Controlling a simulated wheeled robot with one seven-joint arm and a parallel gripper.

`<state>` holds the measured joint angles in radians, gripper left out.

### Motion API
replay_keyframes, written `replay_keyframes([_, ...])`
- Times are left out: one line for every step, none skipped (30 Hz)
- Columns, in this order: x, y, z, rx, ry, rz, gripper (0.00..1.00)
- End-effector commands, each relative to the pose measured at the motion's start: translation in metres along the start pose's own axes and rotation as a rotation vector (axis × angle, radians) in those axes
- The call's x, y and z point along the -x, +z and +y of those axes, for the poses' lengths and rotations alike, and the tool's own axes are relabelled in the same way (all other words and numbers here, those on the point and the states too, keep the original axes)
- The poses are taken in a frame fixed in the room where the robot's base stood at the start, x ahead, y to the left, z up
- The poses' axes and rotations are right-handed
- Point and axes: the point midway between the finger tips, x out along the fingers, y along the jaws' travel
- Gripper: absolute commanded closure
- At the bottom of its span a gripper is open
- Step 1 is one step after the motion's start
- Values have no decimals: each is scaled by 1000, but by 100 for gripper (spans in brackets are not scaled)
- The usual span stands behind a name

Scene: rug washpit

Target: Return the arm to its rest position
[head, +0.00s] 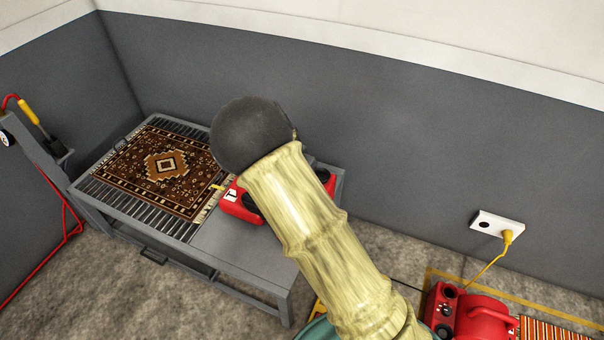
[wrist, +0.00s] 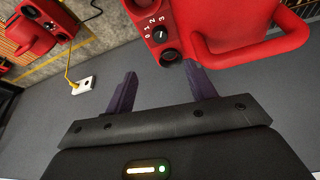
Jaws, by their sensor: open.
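My arm (head: 305,225) reaches up from the bottom of the head view to its dark rounded end (head: 250,135) over the table; the fingers are hidden there. In the wrist view my gripper (wrist: 160,70) is open, its two purple fingers apart with nothing between them. A red machine (head: 238,206) stands on the table, partly hidden behind my arm. In the wrist view a red machine (wrist: 220,22) with a numbered dial and a handle is close beyond the right finger. I cannot tell whether they touch.
A patterned rug (head: 165,168) lies on the slatted grey table (head: 235,250). Another red machine (head: 478,315) is on the floor at lower right. A yellow cord runs to the wall outlet (head: 497,225). A striped rug (head: 555,330) lies at the right edge. Grey walls stand behind.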

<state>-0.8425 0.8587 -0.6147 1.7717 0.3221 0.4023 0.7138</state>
Motion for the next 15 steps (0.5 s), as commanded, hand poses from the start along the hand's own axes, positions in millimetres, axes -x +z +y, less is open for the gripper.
replay_keyframes([0, 0, 0, 0, 0, 0, 45])
replay_keyframes([0, 0, 0, 0, 0, 0, 45])
replay_keyframes([0, 0, 0, 0, 0, 0, 45])
replay_keyframes([0, 0, 0, 0, 0, 0, 45])
replay_keyframes([0, 0, 0, 0, 0, 0, 45])
replay_keyframes([0, 0, 0, 0, 0, 0, 45])
replay_keyframes([0, 0, 0, 0, 0, 0, 45])
replay_keyframes([0, 0, 0, 0, 0, 0, 45])
replay_keyframes([0, 0, 0, 0, 0, 0, 45])
replay_keyframes([0, 0, 0, 0, 0, 0, 45])
replay_keyframes([0, 0, 0, 0, 0, 0, 45])
replay_keyframes([0, 0, 1, 0, 0, -2, 45])
replay_keyframes([0, 0, 2, 0, 0, -4, 45])
replay_keyframes([1, -1, 4, 0, 0, -8, 45])
replay_keyframes([2, -2, 9, 0, 0, -15, 45])
